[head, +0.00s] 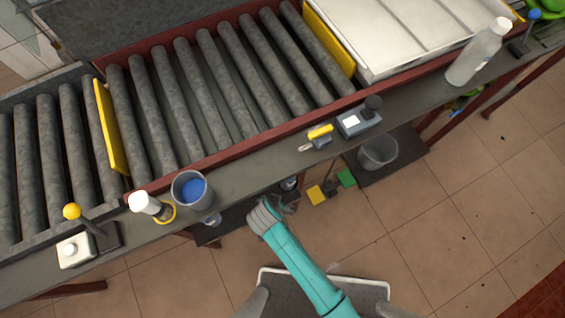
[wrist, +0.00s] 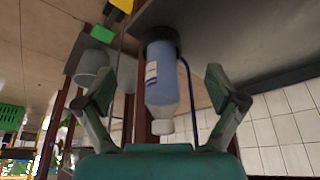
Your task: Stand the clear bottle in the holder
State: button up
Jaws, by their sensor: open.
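A clear bottle (head: 474,58) with a white cap stands at the right end of the grey ledge in the head view. In the wrist view a pale bluish bottle (wrist: 161,78) with a white cap lies between my finger lines, its cap toward me and its far end at a dark round piece (wrist: 160,38). I cannot tell which piece is the holder.
The ledge carries a grey cup (head: 191,190) with blue inside, a white-capped item by a yellow ring (head: 166,213), a yellow-handled tool (head: 319,133) and a grey box (head: 358,122). A bucket (head: 378,152) is below. Rollers (head: 185,90) lie behind; open floor is in front.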

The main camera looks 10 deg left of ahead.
jog(key=shift+s, duration=0.1)
jog(key=s+d+r+n+t+y, duration=0.1)
jog(key=s+d+r+t+y, duration=0.1)
jog(key=s+d+r, duration=0.45)
jog(key=s+d+r+n+t+y, duration=0.15)
jog(key=s+d, duration=0.25)
jog(key=d, duration=0.6)
jog(key=s+d+r+t+h, duration=0.1)
jog(key=s+d+r+t, duration=0.1)
jog(key=r, duration=0.7)
jog(key=s+d+r+t, duration=0.2)
jog(key=s+d+r, duration=0.1)
jog(key=r, duration=0.5)
jog(key=s+d+r+t+h, duration=0.1)
jog(key=s+d+r+t, duration=0.1)
jog(key=r, duration=0.7)
jog(key=s+t, duration=0.1)
jog(key=s, duration=0.1)
jog(key=shift+s+d+r+h, duration=0.15)
jog(key=shift+s+r+h, duration=0.15)
jog(key=shift+h, duration=0.05)
